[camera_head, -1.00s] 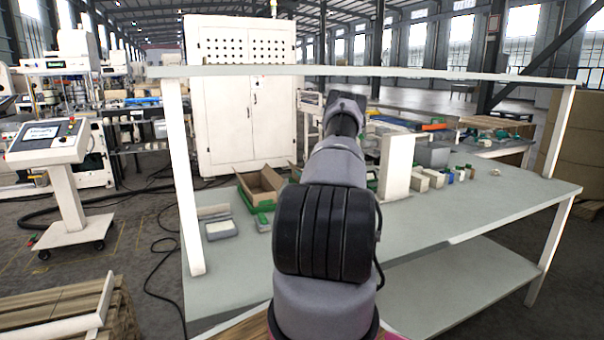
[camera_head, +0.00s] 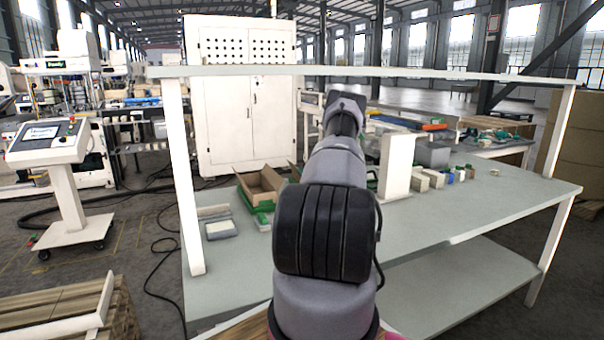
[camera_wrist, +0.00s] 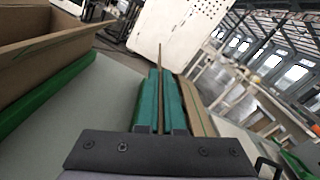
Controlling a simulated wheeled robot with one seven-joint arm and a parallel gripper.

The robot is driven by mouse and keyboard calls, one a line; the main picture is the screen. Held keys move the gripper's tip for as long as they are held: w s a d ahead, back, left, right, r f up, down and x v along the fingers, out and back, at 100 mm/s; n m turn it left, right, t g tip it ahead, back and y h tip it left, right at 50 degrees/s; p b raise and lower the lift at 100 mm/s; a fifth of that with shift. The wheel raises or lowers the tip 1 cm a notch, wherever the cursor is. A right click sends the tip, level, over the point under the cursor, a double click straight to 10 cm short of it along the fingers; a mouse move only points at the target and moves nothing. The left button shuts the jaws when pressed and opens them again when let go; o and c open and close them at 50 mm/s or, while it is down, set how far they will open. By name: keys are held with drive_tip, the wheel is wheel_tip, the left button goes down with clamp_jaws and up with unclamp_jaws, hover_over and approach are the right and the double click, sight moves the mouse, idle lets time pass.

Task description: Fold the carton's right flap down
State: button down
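The open brown carton (camera_head: 262,186) sits on the workbench, left of my arm in the head view, with its flaps standing up and outward. In the wrist view the carton (camera_wrist: 40,50) fills the upper left, set in a green holder (camera_wrist: 45,95). My gripper (camera_wrist: 160,75) has green fingers close together, to the right of the carton and apart from its near wall. A thin brown strip shows along the seam between the fingers and past their tips; whether it is held I cannot tell. A tan panel (camera_wrist: 200,112) shows just right of the fingers. The head view hides my gripper behind my arm.
On the workbench (camera_head: 450,215), a white upright block (camera_head: 396,165) and several small boxes stand right of my arm. Grey and white pads (camera_head: 220,228) lie left of it. A shelf bar (camera_head: 400,71) crosses above.

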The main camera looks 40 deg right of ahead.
drive_tip(key=shift+d, duration=0.1)
idle(0.8)
drive_tip(key=m, duration=0.1)
drive_tip(key=d+m, duration=0.1)
drive_tip(key=m, duration=0.2)
drive_tip(key=shift+s+d+r+m, duration=0.25)
drive_tip(key=shift+d+m, duration=0.05)
drive_tip(key=shift+d, duration=0.05)
drive_tip(key=d+m, duration=0.1)
drive_tip(key=m, duration=0.2)
drive_tip(key=d+m, duration=0.1)
drive_tip(key=m, duration=0.2)
drive_tip(key=d+f+m, duration=0.1)
drive_tip(key=m, duration=0.2)
drive_tip(key=shift+s+d+f, duration=0.1)
drive_tip(key=shift+s+d, duration=0.05)
drive_tip(key=shift+s, duration=0.25)
drive_tip(key=shift+s+d+f+m, duration=0.1)
drive_tip(key=shift+d+f+m, duration=0.15)
drive_tip(key=shift+m, duration=0.55)
drive_tip(key=shift+d+f+m, duration=0.1)
drive_tip(key=shift+f+m, duration=0.15)
drive_tip(key=shift+m, duration=0.55)
drive_tip(key=c, duration=1)
unclamp_jaws()
drive_tip(key=shift+c, duration=0.2)
